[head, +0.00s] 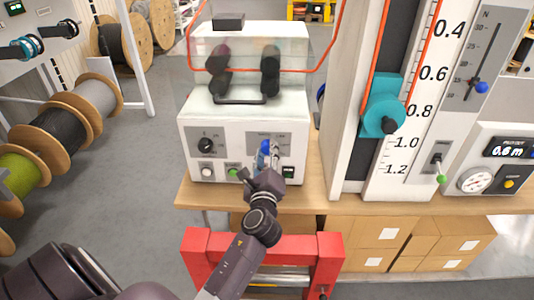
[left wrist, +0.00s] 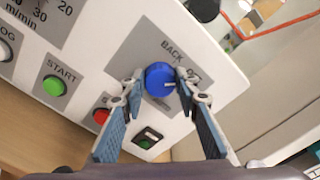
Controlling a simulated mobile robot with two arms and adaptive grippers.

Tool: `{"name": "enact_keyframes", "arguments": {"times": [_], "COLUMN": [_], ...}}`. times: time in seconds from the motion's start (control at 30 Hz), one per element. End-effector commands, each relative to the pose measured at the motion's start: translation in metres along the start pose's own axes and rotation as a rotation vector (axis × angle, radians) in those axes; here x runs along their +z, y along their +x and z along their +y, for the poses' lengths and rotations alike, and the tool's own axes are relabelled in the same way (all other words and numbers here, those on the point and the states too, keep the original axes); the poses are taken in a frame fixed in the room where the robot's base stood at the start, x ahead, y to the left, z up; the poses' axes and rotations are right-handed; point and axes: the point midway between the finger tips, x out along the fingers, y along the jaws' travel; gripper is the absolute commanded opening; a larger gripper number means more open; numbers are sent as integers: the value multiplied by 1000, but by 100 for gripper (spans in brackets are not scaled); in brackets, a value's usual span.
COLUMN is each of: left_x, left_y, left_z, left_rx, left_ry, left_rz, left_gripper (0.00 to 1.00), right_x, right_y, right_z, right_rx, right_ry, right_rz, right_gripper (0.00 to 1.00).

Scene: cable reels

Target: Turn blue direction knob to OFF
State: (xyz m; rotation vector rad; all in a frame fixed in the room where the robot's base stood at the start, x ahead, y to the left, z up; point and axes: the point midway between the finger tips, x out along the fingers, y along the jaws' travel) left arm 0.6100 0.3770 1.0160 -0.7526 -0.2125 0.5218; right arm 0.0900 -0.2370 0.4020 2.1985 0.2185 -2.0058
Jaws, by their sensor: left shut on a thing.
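The blue direction knob (left wrist: 159,78) is on a grey plate on the white machine's front panel. Beside it the word BACK (left wrist: 172,52) is readable; another label at its right is partly covered by a finger. A pale pointer line on the knob points to the right in the left wrist view. My left gripper (left wrist: 156,88) has one finger on each side of the knob and is shut on it. In the head view, my left gripper (head: 267,160) reaches the panel and largely hides the knob. My right gripper is not in view.
A green START button (left wrist: 53,86), a red button (left wrist: 101,116) and a small dark switch (left wrist: 148,138) sit near the knob. A black dial (head: 206,146) is at the panel's left. The machine stands on a wooden bench (head: 330,205), next to a tall scale post (head: 405,160).

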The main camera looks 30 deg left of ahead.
Motion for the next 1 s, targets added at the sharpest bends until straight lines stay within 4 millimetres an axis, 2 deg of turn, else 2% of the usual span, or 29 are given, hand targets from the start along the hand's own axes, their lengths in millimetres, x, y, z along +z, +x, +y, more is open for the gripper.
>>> {"name": "enact_keyframes", "arguments": {"times": [0.47,0.5,0.63,1.0], "left_x": [0,0,0,-1], "left_y": [0,0,0,-6], "left_z": [1,1,1,0], "left_rx": [2,2,1,1], "left_ry": [-15,-15,-14,-14], "left_rz": [1,1,1,1], "left_gripper": [5,32,46,46], "right_x": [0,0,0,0], "right_y": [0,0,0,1], "right_z": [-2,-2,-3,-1], "right_rx": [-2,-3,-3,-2], "right_ry": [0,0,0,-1], "right_rz": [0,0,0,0], "right_gripper": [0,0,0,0]}}
